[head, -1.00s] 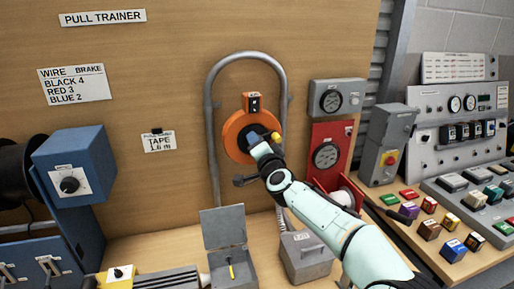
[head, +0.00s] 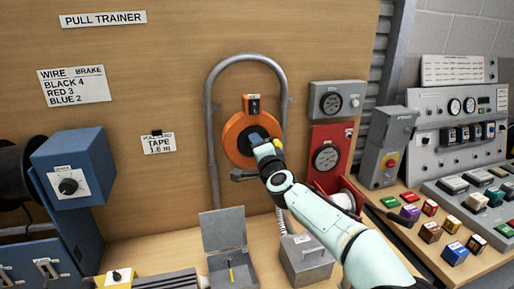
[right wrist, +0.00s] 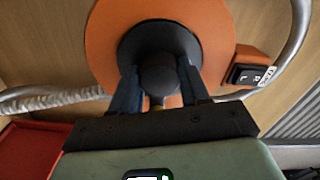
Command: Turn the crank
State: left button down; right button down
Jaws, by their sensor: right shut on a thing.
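An orange disc (head: 234,136) with a dark hub is mounted on the wooden panel inside a grey bent tube, and I take it to be the crank's wheel. My right gripper (head: 258,138) reaches up to the disc's front from the lower right and hides part of it. In the right wrist view the two dark blue fingers (right wrist: 158,82) are shut around a round dark knob (right wrist: 158,75) in front of the disc's dark centre. The orange disc (right wrist: 105,35) fills the space behind them. My left gripper is not in view.
A grey open box (head: 224,232) and a grey lidded box (head: 306,258) stand on the bench below. A red gauge panel (head: 327,155) is right of the disc. A blue dial box (head: 75,165) stands at left. Several coloured blocks lie on the right bench.

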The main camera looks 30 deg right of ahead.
jog(key=c, duration=0.5)
grip_release()
jog(key=shift+s+d+r, duration=0.15)
jog(key=shift+d+r, duration=0.15)
jog(key=shift+d, duration=0.05)
jog(key=shift+c, duration=0.2)
jog(key=shift+f, duration=0.15)
jog(key=shift+a, duration=0.15)
jog(key=b+v, duration=0.2)
jog(key=v, duration=1.1)
jog(key=shift+s+b, duration=0.15)
jog(key=shift+b, duration=0.15)
